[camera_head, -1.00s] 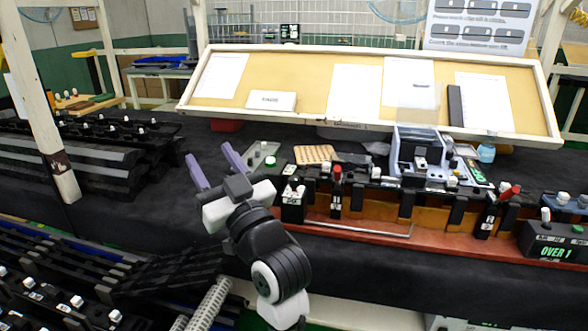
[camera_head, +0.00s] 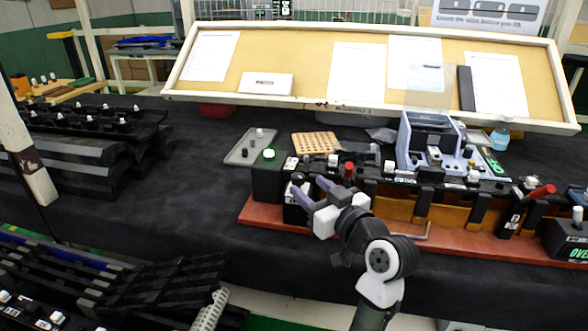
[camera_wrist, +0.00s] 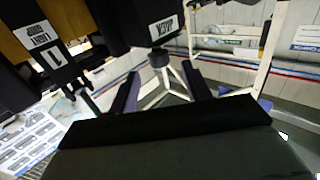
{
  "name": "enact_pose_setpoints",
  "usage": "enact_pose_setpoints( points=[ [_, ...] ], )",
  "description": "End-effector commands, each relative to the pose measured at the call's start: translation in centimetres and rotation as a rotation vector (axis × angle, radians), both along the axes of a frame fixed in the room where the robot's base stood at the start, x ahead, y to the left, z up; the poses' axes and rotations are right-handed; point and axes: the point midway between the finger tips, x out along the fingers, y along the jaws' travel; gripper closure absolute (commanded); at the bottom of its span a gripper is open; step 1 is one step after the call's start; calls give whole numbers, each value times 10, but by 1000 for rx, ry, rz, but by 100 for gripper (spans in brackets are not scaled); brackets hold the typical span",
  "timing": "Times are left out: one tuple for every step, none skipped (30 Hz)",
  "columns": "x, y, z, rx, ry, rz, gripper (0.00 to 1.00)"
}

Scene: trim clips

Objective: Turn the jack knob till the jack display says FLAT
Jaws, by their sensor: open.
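A black block with a white JACK label (camera_wrist: 165,27) hangs at the top of the wrist view. A dark round jack knob (camera_wrist: 159,57) sticks out below that label; the head view does not show it clearly. My gripper (camera_wrist: 160,82) is open, with one finger on each side of the knob in the picture; I cannot tell whether they touch it. In the head view my gripper (camera_head: 311,188) is at the left end of the fixture row. A black display box (camera_head: 572,240) at the far right shows green letters reading "OVE", cut off by the picture edge.
A block with a "1" label (camera_wrist: 55,58) is close to the left in the wrist view. Bare black cloth (camera_head: 200,190) lies left.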

Motion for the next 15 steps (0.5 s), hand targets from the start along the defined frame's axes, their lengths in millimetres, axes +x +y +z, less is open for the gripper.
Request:
enact_pose_setpoints(
  points=[
    [10, 8, 3, 0, 1, 4, 52],
    [15, 11, 2, 0, 2, 4, 52],
    [22, 16, 3, 1, 2, 4, 52],
    [27, 19, 3, 1, 2, 4, 52],
    [31, 22, 2, 1, 2, 3, 52],
    [37, 25, 2, 0, 1, 2, 52],
    [40, 28, 2, -1, 1, 2, 52],
    [44, 30, 2, -1, 1, 1, 52],
    [48, 32, 2, 0, 0, 1, 52],
    [50, 34, 2, 0, 0, 1, 52],
    [53, 36, 2, 0, 0, 1, 52],
    [55, 37, 1, 0, 0, 0, 52],
    [57, 38, 1, 0, 0, 0, 52],
    [58, 39, 1, -1, -1, -1, 52],
    [59, 40, 1, -1, -1, -1, 52]
  ],
)
